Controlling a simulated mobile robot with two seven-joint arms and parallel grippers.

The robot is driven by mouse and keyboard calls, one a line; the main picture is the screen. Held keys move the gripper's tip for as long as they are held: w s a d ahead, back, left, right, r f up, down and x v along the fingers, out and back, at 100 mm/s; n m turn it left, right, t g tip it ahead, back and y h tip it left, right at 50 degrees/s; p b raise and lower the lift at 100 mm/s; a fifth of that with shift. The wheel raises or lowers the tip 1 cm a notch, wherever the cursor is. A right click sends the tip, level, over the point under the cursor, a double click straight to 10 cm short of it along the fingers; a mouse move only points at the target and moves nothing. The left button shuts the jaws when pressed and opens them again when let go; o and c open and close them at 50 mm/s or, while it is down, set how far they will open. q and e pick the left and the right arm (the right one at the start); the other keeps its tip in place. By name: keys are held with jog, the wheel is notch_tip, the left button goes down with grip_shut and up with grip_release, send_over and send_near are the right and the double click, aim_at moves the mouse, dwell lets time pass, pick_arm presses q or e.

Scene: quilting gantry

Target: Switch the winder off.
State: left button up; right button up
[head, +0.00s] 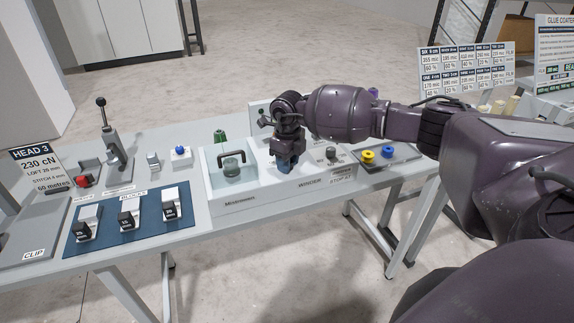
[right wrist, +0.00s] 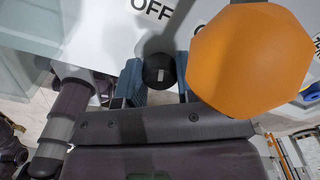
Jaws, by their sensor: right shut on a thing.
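The winder (head: 313,180) is a white box in the middle of the bench, with its name on the front. My right gripper (head: 285,166) points down over the winder's top and hides what is between its fingers there. In the right wrist view, its blue fingers (right wrist: 159,86) are shut on a round black knob (right wrist: 160,66) with a short white mark. An OFF label (right wrist: 153,8) is printed just above the knob. Another label, to its right, is mostly hidden by a large orange faceted thing (right wrist: 248,60). Which label the mark points to, I cannot tell. My left gripper is not in view.
A second dark knob (head: 331,153) stands on the right of the winder. Yellow and blue spools (head: 377,154) lie on a tray to the right. A blue mat (head: 105,238) holds several blocks.

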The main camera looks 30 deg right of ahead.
jog(key=shift+n+b, duration=0.3)
jog(key=shift+n, duration=0.4)
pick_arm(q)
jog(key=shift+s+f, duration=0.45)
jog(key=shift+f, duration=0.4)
pick_arm(e)
jog(key=shift+w+r, duration=0.1)
jog(key=shift+n, duration=0.3)
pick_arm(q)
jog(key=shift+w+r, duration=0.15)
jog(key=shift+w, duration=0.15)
pick_arm(e)
jog(key=o, duration=0.9)
jog(key=shift+o, duration=0.2)
